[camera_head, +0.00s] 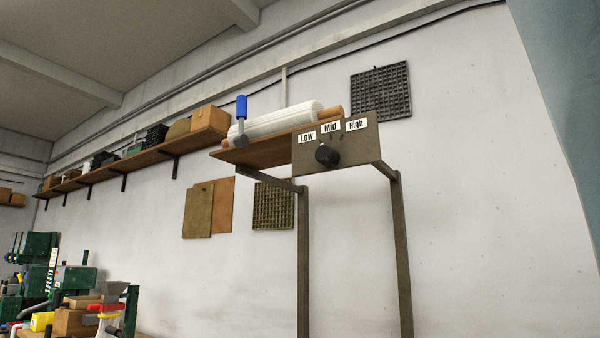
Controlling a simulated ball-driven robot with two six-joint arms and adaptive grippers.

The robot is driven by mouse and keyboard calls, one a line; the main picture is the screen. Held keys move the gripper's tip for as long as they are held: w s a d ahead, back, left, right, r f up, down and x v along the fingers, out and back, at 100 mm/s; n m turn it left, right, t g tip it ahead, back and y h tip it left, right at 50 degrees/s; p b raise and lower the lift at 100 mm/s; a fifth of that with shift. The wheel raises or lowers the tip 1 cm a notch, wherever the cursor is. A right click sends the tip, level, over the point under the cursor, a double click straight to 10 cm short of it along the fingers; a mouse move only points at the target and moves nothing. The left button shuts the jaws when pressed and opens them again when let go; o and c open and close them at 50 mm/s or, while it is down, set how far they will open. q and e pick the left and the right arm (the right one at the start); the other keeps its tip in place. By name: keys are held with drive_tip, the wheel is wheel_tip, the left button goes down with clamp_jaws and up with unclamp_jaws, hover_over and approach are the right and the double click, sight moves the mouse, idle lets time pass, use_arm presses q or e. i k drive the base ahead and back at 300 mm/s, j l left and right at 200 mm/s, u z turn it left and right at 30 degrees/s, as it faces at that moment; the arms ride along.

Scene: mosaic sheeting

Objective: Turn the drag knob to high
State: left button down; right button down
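The drag knob (327,155) is a round black knob on the front of a grey-brown panel (365,150). Three white labels sit above it: Low (307,137), Mid (330,127) and High (356,124). The knob's pointer is too small to read, so I cannot tell its setting. The panel is fixed to the end of a raised wooden board on a metal frame (304,250). Neither of my grippers shows in the head view.
A white roll (280,122) on a wooden core lies on the board, beside a blue-handled tool (241,108). A wall shelf (150,158) with boxes runs left. Green machines (75,278) stand lower left. The space right of the frame looks clear.

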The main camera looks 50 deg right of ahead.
sight(328, 156)
drive_tip(key=z, duration=1.6)
